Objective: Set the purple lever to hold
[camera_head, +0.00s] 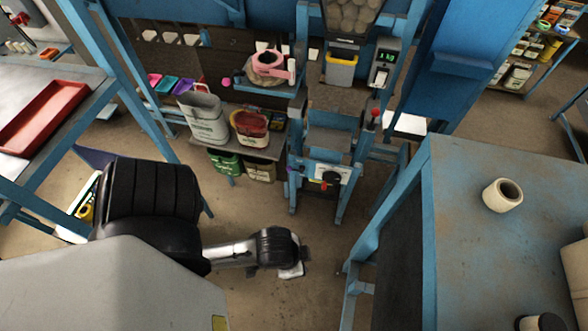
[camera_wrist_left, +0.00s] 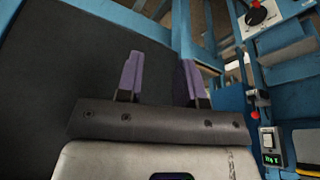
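A blue machine stand (camera_head: 328,145) carries a white panel (camera_head: 334,172) with a black knob and small red and yellow parts. A tiny purplish spot (camera_head: 302,169) shows at the panel's left side; it is too small to tell whether it is the purple lever. The white panel (camera_wrist_left: 262,17) with its black knob also shows at the top right of the left wrist view. My left gripper (camera_wrist_left: 158,80) is open and empty, its two purple-grey fingers apart. In the head view my left gripper (camera_head: 291,268) is over the floor, nearer than the stand. My right gripper is out of view.
A blue workbench (camera_head: 470,165) with a white roll (camera_head: 502,195) stands at the right. A low shelf (camera_head: 262,148) with sacks is left of the stand. A red-knobbed lever (camera_head: 374,116) and a switch box (camera_head: 383,65) are behind it. Open floor lies before the stand.

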